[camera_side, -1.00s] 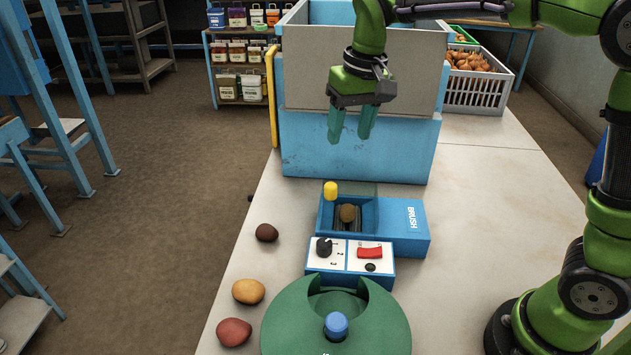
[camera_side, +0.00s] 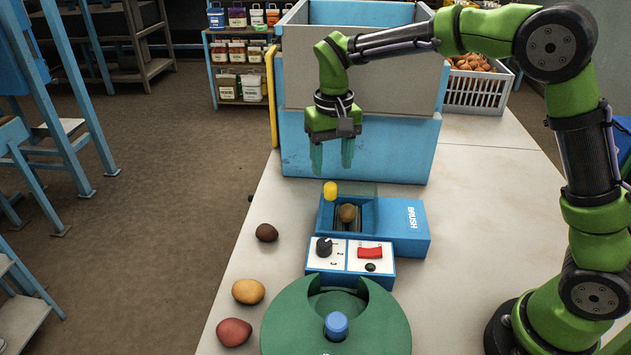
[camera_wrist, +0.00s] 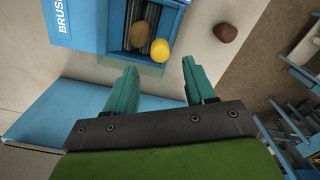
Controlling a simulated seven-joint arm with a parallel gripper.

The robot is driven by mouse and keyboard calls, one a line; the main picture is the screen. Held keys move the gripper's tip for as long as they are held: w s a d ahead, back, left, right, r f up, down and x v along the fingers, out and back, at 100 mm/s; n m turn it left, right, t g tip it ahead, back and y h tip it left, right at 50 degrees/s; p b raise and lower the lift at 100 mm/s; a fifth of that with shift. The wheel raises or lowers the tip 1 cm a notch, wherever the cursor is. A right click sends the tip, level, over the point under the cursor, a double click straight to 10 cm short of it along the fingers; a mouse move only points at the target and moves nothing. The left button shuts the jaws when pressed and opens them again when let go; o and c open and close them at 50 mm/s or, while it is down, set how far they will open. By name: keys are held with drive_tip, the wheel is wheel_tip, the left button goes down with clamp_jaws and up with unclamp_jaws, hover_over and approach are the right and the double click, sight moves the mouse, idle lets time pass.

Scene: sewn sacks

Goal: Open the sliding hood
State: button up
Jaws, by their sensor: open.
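The blue box marked BRUSH (camera_side: 405,222) sits on the bench and shows at the top of the wrist view (camera_wrist: 88,22). A faint see-through panel (camera_side: 358,188), seemingly the sliding hood, shows at its back; its full extent is hard to see. A yellow knob (camera_side: 330,188) stands at the box's back left corner; it also shows in the wrist view (camera_wrist: 160,50). A brown potato (camera_side: 347,212) lies on the rollers in the box. My gripper (camera_side: 332,162) is open and empty, pointing down above and behind the knob. The knob appears beyond the fingertips in the wrist view (camera_wrist: 159,68).
A tall blue and grey bin (camera_side: 360,145) stands right behind my gripper. A control panel (camera_side: 350,260) with a dial and red switch sits in front of the box, then a green round unit (camera_side: 385,325). Several loose potatoes (camera_side: 248,291) lie left.

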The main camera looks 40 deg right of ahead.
sight(331, 185)
wheel_tip(331, 185, down, 6)
drive_tip(key=shift+f, duration=0.15)
drive_tip(key=shift+c, duration=0.2)
clamp_jaws()
